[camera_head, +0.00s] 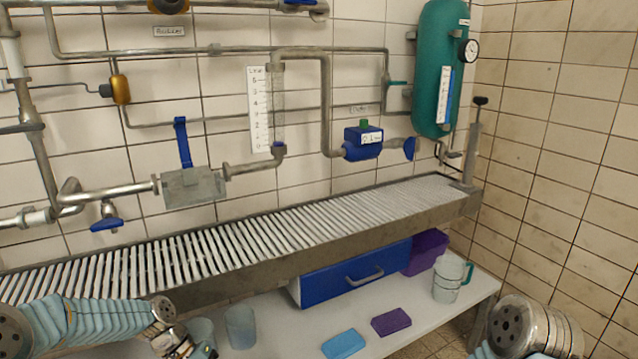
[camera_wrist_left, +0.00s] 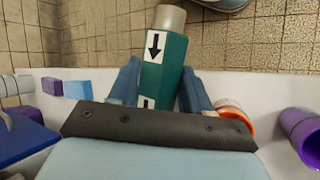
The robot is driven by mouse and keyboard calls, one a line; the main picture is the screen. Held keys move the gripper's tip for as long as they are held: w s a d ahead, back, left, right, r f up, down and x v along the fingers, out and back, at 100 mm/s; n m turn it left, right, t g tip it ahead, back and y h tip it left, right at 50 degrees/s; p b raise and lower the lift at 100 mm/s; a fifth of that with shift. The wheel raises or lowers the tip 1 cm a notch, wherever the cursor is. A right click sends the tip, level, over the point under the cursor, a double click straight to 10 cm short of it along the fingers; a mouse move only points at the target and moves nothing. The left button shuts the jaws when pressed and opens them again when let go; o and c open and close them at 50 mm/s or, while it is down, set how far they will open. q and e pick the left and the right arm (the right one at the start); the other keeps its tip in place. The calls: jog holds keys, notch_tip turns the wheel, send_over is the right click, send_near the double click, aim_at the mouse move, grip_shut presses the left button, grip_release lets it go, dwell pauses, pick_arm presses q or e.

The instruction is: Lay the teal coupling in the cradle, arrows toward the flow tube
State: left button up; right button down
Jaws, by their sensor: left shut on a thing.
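The teal coupling (camera_wrist_left: 165,68) is between the fingers of my left gripper (camera_wrist_left: 163,88) in the left wrist view. It has a grey end and white labels with black arrows; the clear arrow points down the picture, toward my palm. In the head view my left gripper (camera_head: 184,346) is low at the bottom left, below the rack; the coupling is hard to make out there. The grey cradle (camera_head: 193,188) sits in the pipe line on the wall, its blue strap (camera_head: 182,142) standing up above it. The flow tube (camera_head: 278,105) is to its right, beside a scale.
A slatted rack (camera_head: 250,235) runs below the pipes. On the white shelf (camera_head: 290,335) stand a blue drawer (camera_head: 355,272), clear cup (camera_head: 240,327), jug (camera_head: 450,278), blue sponge (camera_head: 346,344) and purple sponge (camera_head: 391,321). A blue valve handle (camera_head: 106,224) hangs left of the cradle.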

pick_arm(q)
jog(key=d+f, duration=0.1)
jog(key=s+f+m, duration=0.1)
jog(key=f, duration=0.1)
jog(key=shift+s+d+g, duration=0.15)
jog(key=shift+d+g, duration=0.15)
jog(key=shift+d, duration=0.1)
